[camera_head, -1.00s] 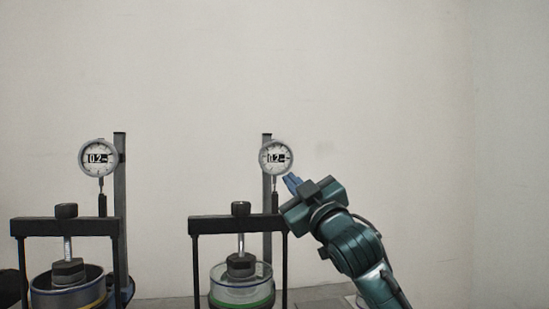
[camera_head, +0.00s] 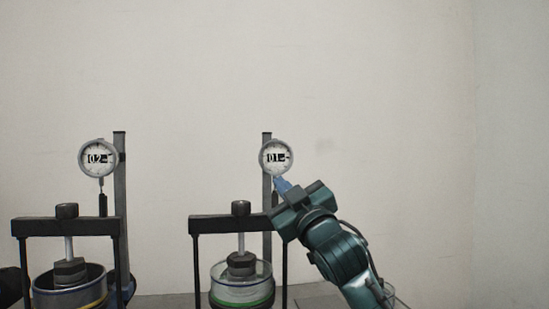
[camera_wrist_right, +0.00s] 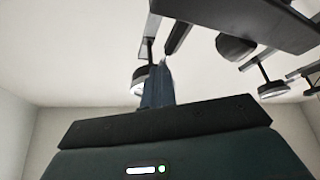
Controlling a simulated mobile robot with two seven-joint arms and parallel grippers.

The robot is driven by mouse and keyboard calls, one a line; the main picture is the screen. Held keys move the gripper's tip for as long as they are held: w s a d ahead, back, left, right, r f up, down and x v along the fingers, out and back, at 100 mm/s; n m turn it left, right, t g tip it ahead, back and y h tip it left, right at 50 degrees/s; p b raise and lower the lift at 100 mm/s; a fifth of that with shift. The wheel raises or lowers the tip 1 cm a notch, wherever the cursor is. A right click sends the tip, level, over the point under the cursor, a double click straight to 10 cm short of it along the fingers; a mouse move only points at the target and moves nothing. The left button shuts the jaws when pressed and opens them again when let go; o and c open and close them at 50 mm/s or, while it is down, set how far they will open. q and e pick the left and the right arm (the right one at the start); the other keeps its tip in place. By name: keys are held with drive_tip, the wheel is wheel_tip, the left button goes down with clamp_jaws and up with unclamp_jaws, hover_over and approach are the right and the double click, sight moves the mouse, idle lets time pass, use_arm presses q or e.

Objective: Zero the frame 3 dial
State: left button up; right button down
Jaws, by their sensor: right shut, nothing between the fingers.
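In the right wrist view the shut fingers (camera_wrist_right: 159,82) point up between the dial (camera_wrist_right: 138,80) and a dark rod (camera_wrist_right: 178,35). My left gripper is not in view.
A clear dish with a green band (camera_head: 242,295) sits under the right frame's crossbar. A plain wall (camera_head: 400,100) stands behind; the space right of my right arm is open.

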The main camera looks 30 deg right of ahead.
drive_tip(key=shift+r, duration=0.1)
drive_tip(key=s+a, duration=0.1)
drive_tip(key=s, duration=0.5)
drive_tip(key=shift+a+f, duration=0.2)
drive_tip(key=shift+f, duration=0.25)
drive_tip(key=shift+w+d, duration=0.1)
idle(0.3)
